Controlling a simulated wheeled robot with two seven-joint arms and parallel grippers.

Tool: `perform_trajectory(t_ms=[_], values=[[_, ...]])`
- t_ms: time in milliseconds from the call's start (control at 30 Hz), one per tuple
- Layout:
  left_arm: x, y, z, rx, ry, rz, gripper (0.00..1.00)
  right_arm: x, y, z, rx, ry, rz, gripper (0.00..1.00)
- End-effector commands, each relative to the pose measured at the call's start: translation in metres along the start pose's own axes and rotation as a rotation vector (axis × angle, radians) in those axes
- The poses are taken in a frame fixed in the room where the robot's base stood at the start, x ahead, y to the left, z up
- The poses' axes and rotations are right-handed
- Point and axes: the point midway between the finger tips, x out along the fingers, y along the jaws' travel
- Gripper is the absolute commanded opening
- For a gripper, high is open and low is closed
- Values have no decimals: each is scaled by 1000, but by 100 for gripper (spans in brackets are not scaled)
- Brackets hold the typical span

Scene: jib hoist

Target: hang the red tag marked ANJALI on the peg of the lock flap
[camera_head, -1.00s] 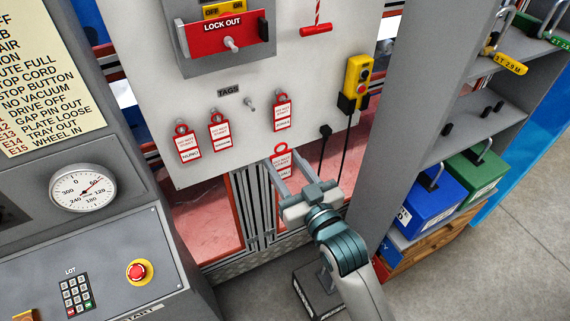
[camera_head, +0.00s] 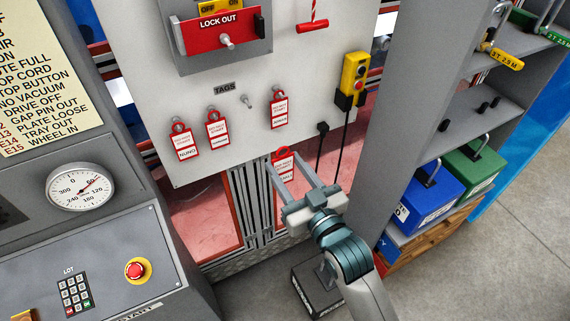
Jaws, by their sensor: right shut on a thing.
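My right gripper (camera_head: 285,160) is shut on a red tag (camera_head: 284,167) with a white label, in front of the lower edge of the white panel. The finger bars partly cover the tag, and the name on it is too small to read surely. The red lock flap (camera_head: 205,27) marked LOCK OUT is up on the panel, above and left of the tag. Its pale peg (camera_head: 226,41) sticks out bare. My left gripper is not in view.
Red tags hang on the panel: two on the left (camera_head: 183,140) (camera_head: 217,129) and one on the right (camera_head: 279,109). A bare peg (camera_head: 247,101) is between them. A yellow pendant (camera_head: 353,74) hangs to the right, beside the grey shelf (camera_head: 440,150).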

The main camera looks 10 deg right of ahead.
Motion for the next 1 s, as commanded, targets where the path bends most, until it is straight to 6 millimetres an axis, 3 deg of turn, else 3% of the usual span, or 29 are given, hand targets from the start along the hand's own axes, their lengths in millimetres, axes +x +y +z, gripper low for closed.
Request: perform_trajectory(t_ms=[1000], values=[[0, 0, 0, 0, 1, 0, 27, -34, 0, -1, 0, 1, 0, 22]])
